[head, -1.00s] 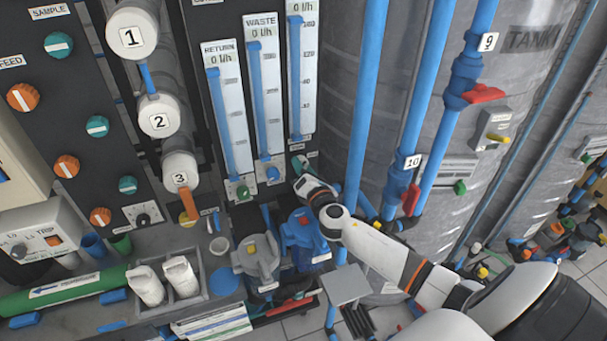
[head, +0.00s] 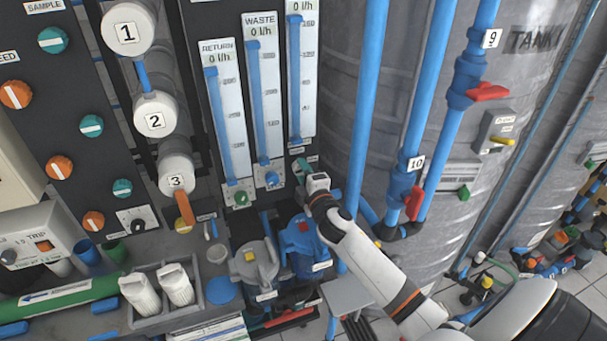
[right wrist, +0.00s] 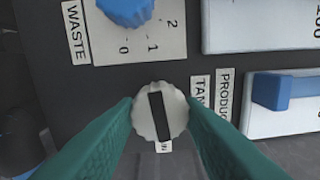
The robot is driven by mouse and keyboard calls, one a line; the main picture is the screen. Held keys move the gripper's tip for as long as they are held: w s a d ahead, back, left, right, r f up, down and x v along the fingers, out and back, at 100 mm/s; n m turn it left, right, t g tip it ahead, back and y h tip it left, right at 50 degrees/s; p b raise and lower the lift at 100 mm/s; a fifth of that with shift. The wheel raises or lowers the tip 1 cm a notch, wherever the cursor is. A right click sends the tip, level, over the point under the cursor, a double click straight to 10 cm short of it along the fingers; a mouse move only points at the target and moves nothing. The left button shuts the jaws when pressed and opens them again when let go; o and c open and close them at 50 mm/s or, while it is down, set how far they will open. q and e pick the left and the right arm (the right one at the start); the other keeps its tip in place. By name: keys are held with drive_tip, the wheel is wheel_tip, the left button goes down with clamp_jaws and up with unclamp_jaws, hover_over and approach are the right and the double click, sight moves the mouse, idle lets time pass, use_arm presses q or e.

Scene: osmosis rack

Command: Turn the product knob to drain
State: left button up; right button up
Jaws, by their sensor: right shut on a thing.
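The product knob (right wrist: 159,113), round and white with a black bar, sits on the dark panel in the right wrist view. My right gripper (right wrist: 160,117) is shut on it, with one green finger on each side. The bar stands nearly upright, its lower end toward a partly hidden label (right wrist: 164,146) ending in "IN". A "TAN..." label (right wrist: 200,92) is at its upper right, beside the "PRODU..." label (right wrist: 226,90). In the head view my right gripper (head: 303,165) is at the panel below the rightmost flow tube; the knob is hidden there. My left gripper is not in view.
The blue waste knob (right wrist: 126,8) is close by on its scale plate. A large grey tank (head: 455,250) stands at the right.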

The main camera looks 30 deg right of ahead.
drive_tip(key=shift+m, duration=0.6)
drive_tip(key=o, duration=1)
drive_tip(key=b+v, duration=0.2)
drive_tip(key=v, duration=1)
